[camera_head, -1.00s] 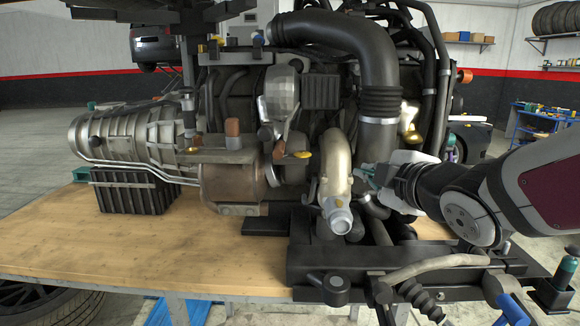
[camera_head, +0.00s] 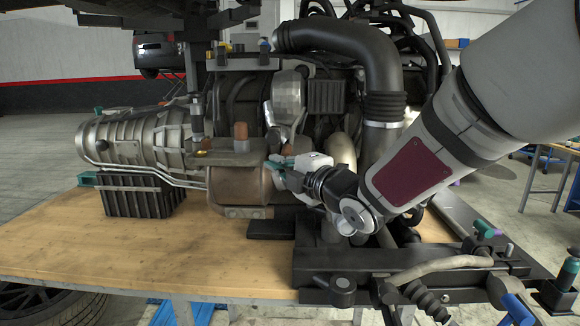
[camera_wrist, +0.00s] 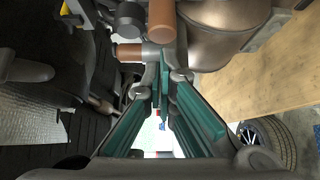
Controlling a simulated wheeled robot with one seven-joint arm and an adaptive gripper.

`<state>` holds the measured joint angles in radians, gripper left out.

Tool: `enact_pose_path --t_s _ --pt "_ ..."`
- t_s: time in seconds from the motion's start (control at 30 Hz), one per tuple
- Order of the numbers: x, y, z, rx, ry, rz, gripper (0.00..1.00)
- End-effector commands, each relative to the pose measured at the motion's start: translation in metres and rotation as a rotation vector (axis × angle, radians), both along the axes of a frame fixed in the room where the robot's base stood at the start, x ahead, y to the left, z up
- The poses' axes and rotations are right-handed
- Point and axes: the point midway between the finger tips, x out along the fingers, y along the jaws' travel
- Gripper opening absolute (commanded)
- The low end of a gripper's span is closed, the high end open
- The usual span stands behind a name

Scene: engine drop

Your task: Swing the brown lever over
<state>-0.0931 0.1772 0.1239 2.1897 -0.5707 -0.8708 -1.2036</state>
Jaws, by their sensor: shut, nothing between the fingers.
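An upright brown stub (camera_head: 241,130) stands on the bracket at the engine's middle in the head view. A shorter brown piece (camera_head: 275,147) lies to its right, close to my gripper. In the wrist view one brown cylinder (camera_wrist: 162,20) is ahead at the top and another brown cylinder (camera_wrist: 127,53) lies sideways at upper left. I cannot tell for sure which is the lever. My gripper (camera_head: 273,163), with teal fingers, is just below and right of the brown parts. Its fingers (camera_wrist: 163,75) are shut and empty, with tips close to a grey metal joint between the cylinders; contact is unclear.
A rusty brown canister (camera_head: 236,184) is left of my gripper. A thick black pipe (camera_head: 375,80) rises to the right, close to my arm. The grey gearbox (camera_head: 130,140) is at left. The wooden bench top (camera_head: 150,245) is clear in front.

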Motion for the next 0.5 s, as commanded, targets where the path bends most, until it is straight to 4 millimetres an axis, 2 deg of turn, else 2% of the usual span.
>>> enact_pose_path --t_s 0.2,0.5 --pt "0.013 0.01 0.0 0.002 0.001 0.0 0.0" --pt "0.015 0.011 0.0 0.001 0.001 -0.001 0.0"
